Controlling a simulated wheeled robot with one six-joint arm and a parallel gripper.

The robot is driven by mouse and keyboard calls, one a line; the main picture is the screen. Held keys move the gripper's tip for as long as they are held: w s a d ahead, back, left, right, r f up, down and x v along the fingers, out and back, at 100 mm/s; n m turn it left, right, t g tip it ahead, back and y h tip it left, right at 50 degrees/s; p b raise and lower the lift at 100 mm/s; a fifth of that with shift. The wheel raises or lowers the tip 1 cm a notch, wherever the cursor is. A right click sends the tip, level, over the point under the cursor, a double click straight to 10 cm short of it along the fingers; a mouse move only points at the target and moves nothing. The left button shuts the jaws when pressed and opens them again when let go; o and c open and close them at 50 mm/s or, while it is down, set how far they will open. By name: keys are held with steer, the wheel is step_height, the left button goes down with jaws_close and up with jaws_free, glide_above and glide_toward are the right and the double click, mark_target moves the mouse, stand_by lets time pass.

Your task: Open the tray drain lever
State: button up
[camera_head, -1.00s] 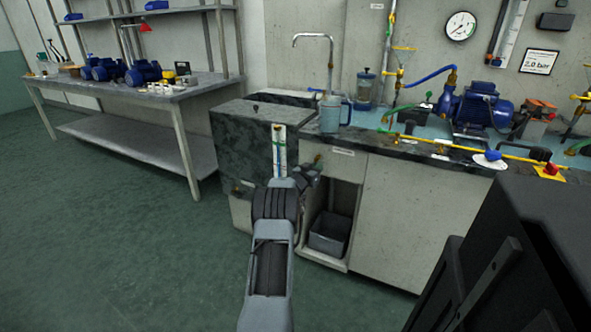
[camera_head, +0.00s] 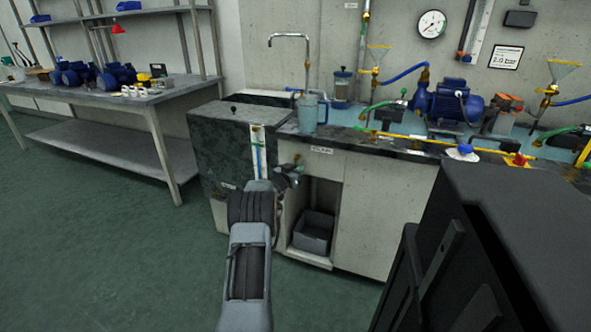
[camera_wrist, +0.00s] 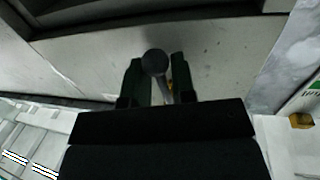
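A dark round knob on a thin brownish stem, apparently the drain lever (camera_wrist: 155,63), shows in the wrist view in front of a pale panel. My gripper (camera_wrist: 158,78) has one dark finger on each side of it, with a narrow gap visible at the right finger. The fingers look open around the knob; whether the left one touches it I cannot tell. In the head view my gripper (camera_head: 288,174) is at the cabinet front, under the counter edge and left of a small white label (camera_head: 321,150). The lever is small and mostly hidden there.
A grey bin (camera_head: 313,233) stands in the open cabinet bay below my gripper. A dark stone-like block (camera_head: 222,155) is to the left. The green floor at left is clear.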

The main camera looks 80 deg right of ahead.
steer(key=shift+o, duration=0.8)
steer(key=shift+w+f, duration=0.1)
steer(key=shift+w+a+r, duration=0.2)
steer(key=shift+r, duration=0.05)
steer(key=p+v, duration=0.3)
steer(key=v, duration=1)
steer(key=shift+a, duration=0.25)
steer(key=shift+w+f, duration=0.1)
steer(key=shift+f, duration=0.05)
